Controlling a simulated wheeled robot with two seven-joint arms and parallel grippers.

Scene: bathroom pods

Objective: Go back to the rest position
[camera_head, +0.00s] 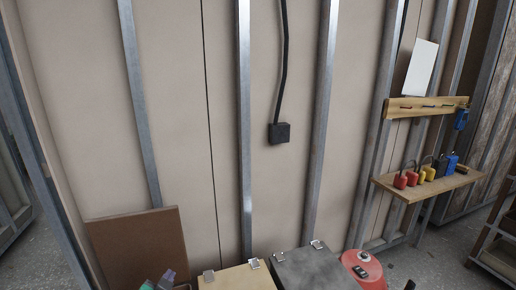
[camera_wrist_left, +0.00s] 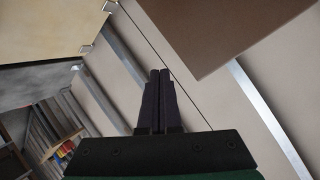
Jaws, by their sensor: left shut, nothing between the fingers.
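My left gripper (camera_head: 167,276) shows only partly at the bottom edge of the head view, in front of the wall between a brown board and a tan box. In the left wrist view my left gripper (camera_wrist_left: 160,72) has its two dark fingers pressed together, with nothing between them. My right gripper is not in view.
The brown board (camera_head: 138,246) leans at the lower left. The tan box (camera_head: 238,279), a grey box (camera_head: 308,269) and a red round container (camera_head: 362,272) stand along the bottom. A wooden shelf (camera_head: 440,184) with several padlocks juts out at the right. A black wall box (camera_head: 279,133) hangs on a cable.

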